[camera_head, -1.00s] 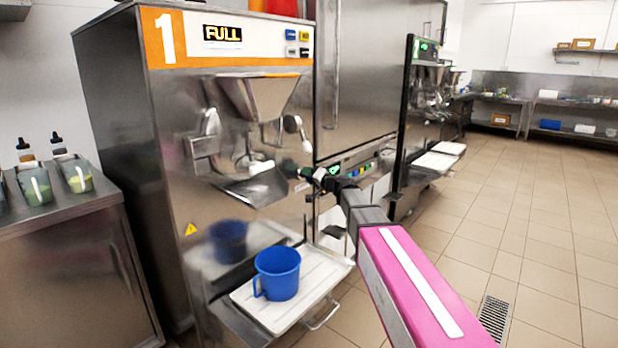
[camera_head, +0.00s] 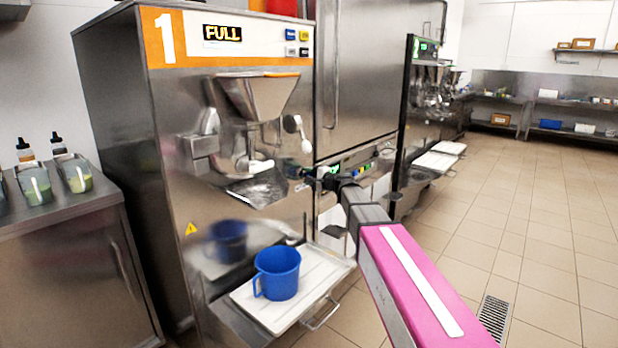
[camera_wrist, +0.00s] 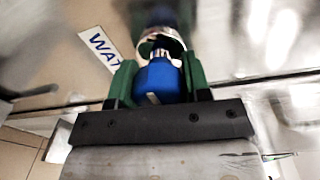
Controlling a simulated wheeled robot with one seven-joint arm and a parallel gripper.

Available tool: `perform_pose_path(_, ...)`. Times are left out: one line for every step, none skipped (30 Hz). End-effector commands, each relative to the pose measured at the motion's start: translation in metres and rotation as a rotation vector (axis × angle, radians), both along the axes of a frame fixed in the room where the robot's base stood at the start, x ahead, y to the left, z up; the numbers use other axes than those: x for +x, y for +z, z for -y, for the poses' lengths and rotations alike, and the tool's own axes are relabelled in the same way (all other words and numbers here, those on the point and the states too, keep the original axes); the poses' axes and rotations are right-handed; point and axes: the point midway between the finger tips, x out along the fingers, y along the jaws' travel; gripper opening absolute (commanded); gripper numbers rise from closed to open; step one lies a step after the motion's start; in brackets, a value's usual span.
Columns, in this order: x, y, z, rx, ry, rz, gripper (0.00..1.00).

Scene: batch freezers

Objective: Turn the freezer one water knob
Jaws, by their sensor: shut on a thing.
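Freezer one (camera_head: 230,150) is the steel machine with the orange "1" panel and a "FULL" display. In the wrist view, the blue water knob (camera_wrist: 158,82) sits on a metal stem beside a label (camera_wrist: 100,48) reading "WAT". My gripper (camera_wrist: 157,80) has its green fingers on either side of the knob and is shut on it. In the head view my gripper (camera_head: 312,178) is at the right edge of the machine's front, right of the spout; the knob is hidden or too small to make out there.
A blue jug (camera_head: 278,273) stands on the white tray (camera_head: 318,265) below the spout (camera_head: 258,188). A steel counter with tubs and bottles (camera_head: 60,205) is at the left. Another machine (camera_head: 425,110) stands behind my arm. The tiled floor at the right is open.

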Motion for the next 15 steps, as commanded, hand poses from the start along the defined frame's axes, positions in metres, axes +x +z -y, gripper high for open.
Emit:
perform_pose_path(-0.0002,-0.0007,0.0007,0.005,-0.001,-0.01,0.2)
perform_pose_path(-0.0002,-0.0007,0.0007,0.011,-0.001,-0.016,0.2)
perform_pose_path(-0.0002,-0.0008,0.0007,0.015,-0.001,-0.023,0.2)
perform_pose_path(-0.0002,-0.0008,0.0007,0.017,-0.001,-0.026,0.2)
perform_pose_path(-0.0002,-0.0008,0.0007,0.02,-0.001,-0.029,0.2)
perform_pose_path(-0.0002,-0.0009,0.0007,0.023,-0.002,-0.032,0.2)
perform_pose_path(-0.0003,-0.0009,0.0008,0.025,-0.001,-0.034,0.2)
perform_pose_path(-0.0002,-0.0009,0.0007,0.026,-0.001,-0.036,0.2)
perform_pose_path(-0.0003,-0.0009,0.0008,0.027,-0.001,-0.037,0.2)
perform_pose_path(-0.0003,-0.0009,0.0008,0.028,-0.001,-0.038,0.2)
perform_pose_path(-0.0003,-0.0009,0.0008,0.028,-0.001,-0.038,0.2)
perform_pose_path(-0.0003,-0.0009,0.0008,0.028,-0.001,-0.039,0.2)
perform_pose_path(-0.0003,-0.0009,0.0008,0.028,-0.001,-0.039,0.2)
perform_pose_path(-0.0003,-0.001,0.0008,0.028,-0.001,-0.039,0.2)
perform_pose_path(-0.0003,-0.0009,0.0008,0.028,-0.001,-0.039,0.2)
